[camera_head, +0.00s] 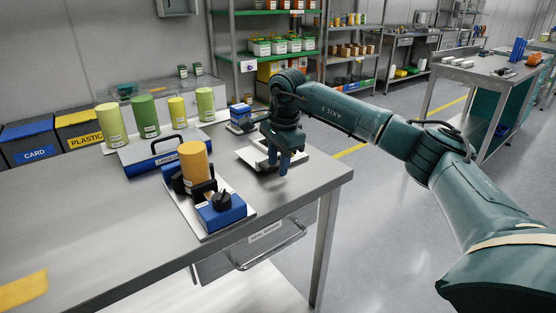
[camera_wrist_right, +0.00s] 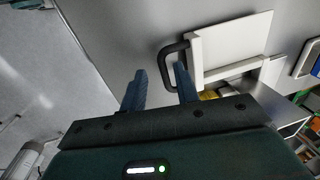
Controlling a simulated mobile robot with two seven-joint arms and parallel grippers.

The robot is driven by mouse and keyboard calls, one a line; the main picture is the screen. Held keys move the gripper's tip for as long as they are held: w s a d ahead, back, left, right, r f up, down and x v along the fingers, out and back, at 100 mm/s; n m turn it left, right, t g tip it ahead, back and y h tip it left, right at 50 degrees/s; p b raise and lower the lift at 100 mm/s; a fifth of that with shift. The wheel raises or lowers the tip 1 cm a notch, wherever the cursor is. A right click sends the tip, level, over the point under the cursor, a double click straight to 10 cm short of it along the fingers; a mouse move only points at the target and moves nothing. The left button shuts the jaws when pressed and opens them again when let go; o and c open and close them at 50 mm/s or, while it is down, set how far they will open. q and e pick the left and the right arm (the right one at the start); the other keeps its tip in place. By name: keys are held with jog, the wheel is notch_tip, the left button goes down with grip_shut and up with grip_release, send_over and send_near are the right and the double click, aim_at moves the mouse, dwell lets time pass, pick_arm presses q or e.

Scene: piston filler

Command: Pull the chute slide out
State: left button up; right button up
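The chute slide looks to be the white flat piece with a dark loop handle. In the right wrist view its white panel (camera_wrist_right: 235,48) lies at the upper right and the handle (camera_wrist_right: 165,62) juts left from it. In the head view the white piece (camera_head: 248,156) lies on the bench, partly hidden by my right gripper (camera_head: 285,166). That gripper points down over the bench near its right end. Its blue fingers (camera_wrist_right: 158,88) are apart, with the handle's outer bar appearing between their tips and the right finger inside the loop. Contact cannot be told. My left gripper is out of view.
On the bench (camera_head: 80,215) stand a device with an orange cylinder (camera_head: 194,163) and blue box (camera_head: 222,211), a blue-fronted case (camera_head: 158,150), several green and yellow cylinders (camera_head: 145,117), and a small blue block (camera_head: 240,116). A drawer (camera_head: 262,245) hangs below. The bench's right edge is close.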

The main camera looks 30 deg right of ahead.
jog(key=shift+r, duration=0.1)
pick_arm(q)
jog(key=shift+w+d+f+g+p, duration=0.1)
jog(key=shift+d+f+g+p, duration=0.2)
jog(key=shift+p, duration=0.35)
pick_arm(e)
notch_tip(320, 180, up, 13)
jog(key=s, duration=0.2)
jog(key=shift+s, duration=0.15)
